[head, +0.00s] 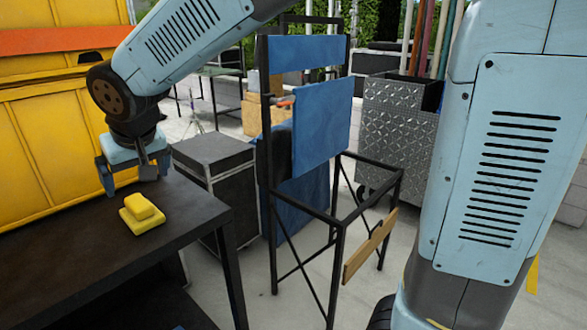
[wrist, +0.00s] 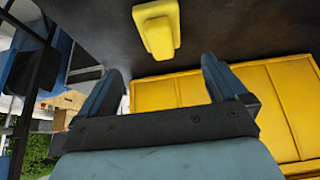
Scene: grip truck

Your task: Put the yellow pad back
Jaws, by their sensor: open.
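The yellow pad (head: 141,215) lies on the dark table (head: 75,252), near its right end, in the head view. It has a wide base with a smaller raised block on top. It also shows at the top middle of the wrist view (wrist: 157,28), beyond the fingertips. My gripper (head: 133,180) is above the table, just behind and above the pad in the head view. Its two fingers are spread apart in the wrist view (wrist: 165,68), with nothing between them. The gripper is apart from the pad.
A yellow panelled cabinet (head: 50,135) stands behind the table on the left. A black case (head: 213,160) stands beyond the table's right end. A black-framed chair with a blue back (head: 322,120) is to its right. The table around the pad is bare.

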